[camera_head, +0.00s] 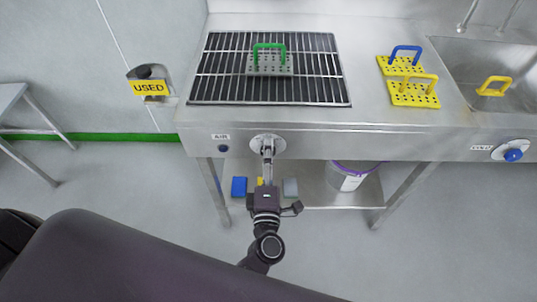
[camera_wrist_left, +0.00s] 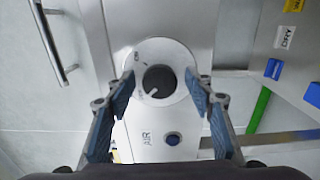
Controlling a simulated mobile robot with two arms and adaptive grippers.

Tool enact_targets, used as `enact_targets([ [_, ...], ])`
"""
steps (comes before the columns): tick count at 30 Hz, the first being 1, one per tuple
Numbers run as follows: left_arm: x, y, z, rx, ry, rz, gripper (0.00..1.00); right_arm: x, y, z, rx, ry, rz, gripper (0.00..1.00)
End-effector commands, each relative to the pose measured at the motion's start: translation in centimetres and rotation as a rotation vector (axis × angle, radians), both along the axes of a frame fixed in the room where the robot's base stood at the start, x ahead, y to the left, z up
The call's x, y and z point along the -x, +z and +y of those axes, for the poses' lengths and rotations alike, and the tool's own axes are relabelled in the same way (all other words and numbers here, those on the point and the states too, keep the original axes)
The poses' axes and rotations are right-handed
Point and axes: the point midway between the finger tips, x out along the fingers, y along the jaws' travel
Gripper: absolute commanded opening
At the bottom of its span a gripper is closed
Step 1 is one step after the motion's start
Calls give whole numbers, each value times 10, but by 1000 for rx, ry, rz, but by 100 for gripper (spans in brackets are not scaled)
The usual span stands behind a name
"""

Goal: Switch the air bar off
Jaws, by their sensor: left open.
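The AIR control is a round white dial plate (camera_head: 254,141) on the bench's steel front, beside an AIR label (camera_head: 220,137). The wrist view shows its dark round knob (camera_wrist_left: 159,80) with a pale pointer mark aimed to the lower left; the small lettering on the plate is too blurred to read surely. My left gripper (camera_head: 267,150) is in front of the dial. In the wrist view its blue-padded fingers are open, one on each side of the knob, with gaps between pads and knob. In the head view the gripper hides the knob. My right gripper is out of view.
A small blue round part (camera_head: 223,148) sits below the AIR label. Above is a dark grate (camera_head: 215,88) with a green-handled perforated plate (camera_head: 285,69). Yellow plates (camera_head: 414,96) are to the right. A blue COLD knob (camera_head: 513,155) is far right. A lower shelf holds a tub (camera_head: 346,180).

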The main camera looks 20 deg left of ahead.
Motion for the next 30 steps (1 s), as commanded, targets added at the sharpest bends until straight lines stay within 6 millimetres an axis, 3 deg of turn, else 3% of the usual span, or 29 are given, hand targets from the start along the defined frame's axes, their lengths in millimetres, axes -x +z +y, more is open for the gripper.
enact_targets([
  [5, 19, -2, -5, 0, -1, 4, 49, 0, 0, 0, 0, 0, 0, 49],
  [18, 101, -1, -29, 1, -1, 3, 49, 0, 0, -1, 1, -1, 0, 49],
  [24, 114, 0, -33, 1, 0, 1, 49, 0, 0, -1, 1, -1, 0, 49],
  [30, 115, 0, -33, 1, 0, 1, 49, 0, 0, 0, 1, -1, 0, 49],
])
